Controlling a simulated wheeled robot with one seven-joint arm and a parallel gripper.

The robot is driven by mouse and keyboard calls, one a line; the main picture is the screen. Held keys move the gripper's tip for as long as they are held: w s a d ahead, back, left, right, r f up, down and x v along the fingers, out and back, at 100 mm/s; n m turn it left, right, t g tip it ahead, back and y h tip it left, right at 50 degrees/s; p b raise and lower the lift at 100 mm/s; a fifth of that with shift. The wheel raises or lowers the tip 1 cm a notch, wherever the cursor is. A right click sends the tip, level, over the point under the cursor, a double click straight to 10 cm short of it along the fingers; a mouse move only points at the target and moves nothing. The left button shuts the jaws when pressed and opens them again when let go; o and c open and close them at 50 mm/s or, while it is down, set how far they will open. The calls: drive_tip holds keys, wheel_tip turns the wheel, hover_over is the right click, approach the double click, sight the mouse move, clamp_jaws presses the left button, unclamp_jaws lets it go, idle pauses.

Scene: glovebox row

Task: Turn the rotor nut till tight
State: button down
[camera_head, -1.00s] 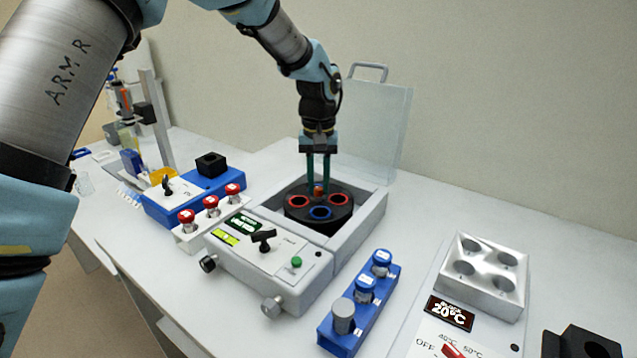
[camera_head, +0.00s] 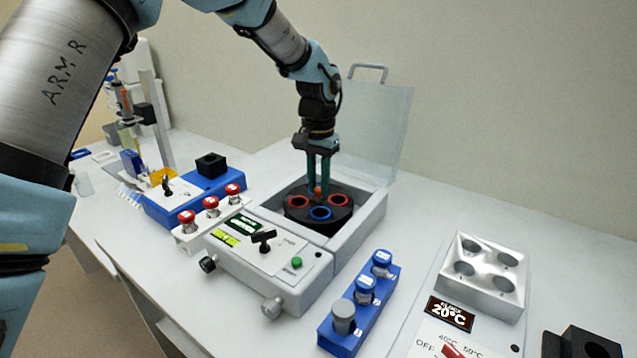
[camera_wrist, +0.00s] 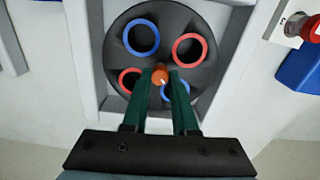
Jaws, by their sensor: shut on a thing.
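The centrifuge (camera_head: 275,262) stands open with its clear lid (camera_head: 375,125) raised at the back. Its black rotor (camera_head: 330,219) has red-ringed and blue-ringed holes, and shows from above in the wrist view (camera_wrist: 192,57). The orange rotor nut (camera_wrist: 160,77) sits at the rotor's centre; in the head view only a bit of it (camera_head: 318,191) shows between the fingers. My gripper (camera_head: 318,192) points down into the bowl, its green fingertips (camera_wrist: 161,80) shut on the nut from both sides. In the wrist view the fingers partly cover the two lower holes.
A white rack with red-capped tubes (camera_head: 211,203) stands left of the centrifuge, close to a blue device (camera_head: 190,190). A blue rack (camera_head: 350,315) with capped vials is in front right. A metal block (camera_head: 485,270) stands further right.

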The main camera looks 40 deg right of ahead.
sight(319, 188)
drive_tip(key=shift+d+r+m, duration=0.1)
drive_tip(key=shift+m, duration=2.4)
drive_tip(key=shift+m+p, duration=0.45)
drive_tip(key=shift+m, duration=2.05)
drive_tip(key=c, duration=0.7)
unclamp_jaws()
wheel_tip(319, 188, up, 11)
drive_tip(key=b, duration=0.2)
drive_tip(key=shift+b, duration=0.35)
drive_tip(key=shift+f, duration=0.2)
